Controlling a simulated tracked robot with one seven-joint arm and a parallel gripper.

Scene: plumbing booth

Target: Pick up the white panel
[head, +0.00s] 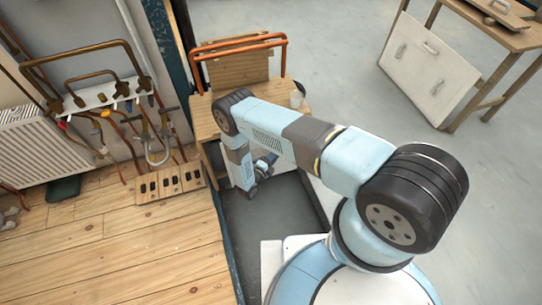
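A white panel (428,68) with several small handles on its face leans at a tilt against the wooden table at the upper right. My gripper (265,167) hangs low at the end of my arm, left of the middle, in front of a small wooden bench. It is far to the left of the leaning panel and apart from it. The gripper is small and partly hidden by my own arm, so I cannot tell whether its fingers are open or shut. A pale surface (229,165) shows behind my wrist; I cannot tell what it belongs to.
The wooden table (510,35) stands at the upper right. Copper pipes (82,65) and a radiator (40,145) line the left wall above a wooden floor. Grey floor (340,50) between bench and table is clear.

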